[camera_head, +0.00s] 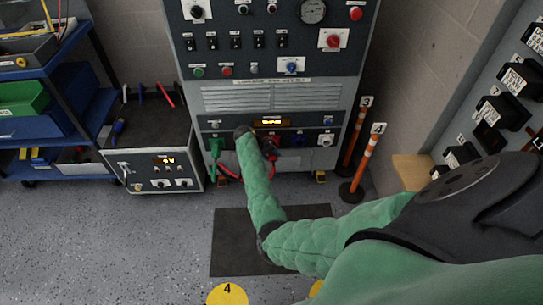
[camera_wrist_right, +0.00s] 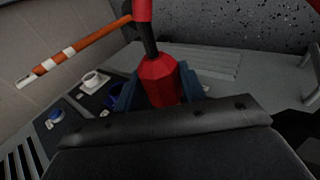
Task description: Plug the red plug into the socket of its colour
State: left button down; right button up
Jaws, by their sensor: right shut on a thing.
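The red plug (camera_wrist_right: 160,82) is between the jaws of my right gripper (camera_wrist_right: 158,90), which is shut on it. A black neck and red cable (camera_wrist_right: 142,10) rise from it. In the head view my right gripper (camera_head: 268,149) is at the socket row on the lower cabinet front, and the red cable (camera_head: 228,172) hangs below. A green plug (camera_head: 215,148) sits at the left of the row. A blue socket (camera_head: 298,139) and a white socket (camera_head: 325,140) are to the right. The red socket is not distinguishable; my gripper and forearm cover that area. I cannot tell whether the plug touches a socket.
An instrument box (camera_head: 152,170) and a blue shelf cart (camera_head: 60,120) stand left of the cabinet. Orange-white posts (camera_head: 366,158) stand to its right. A dark mat (camera_head: 230,245) lies on the floor in front. A panel of black boxes (camera_head: 505,110) is on the right.

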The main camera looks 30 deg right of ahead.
jog(key=shift+w+d+b, duration=0.45)
jog(key=shift+w, duration=0.3)
jog(key=shift+w+d+b, duration=0.4)
jog(key=shift+w+d, duration=0.05)
jog(key=shift+w, duration=0.25)
dwell(0.6)
jog(key=o, duration=1.4)
jog(key=shift+o, duration=0.2)
jog(key=p+v, duration=0.5)
jog(key=v, duration=0.2)
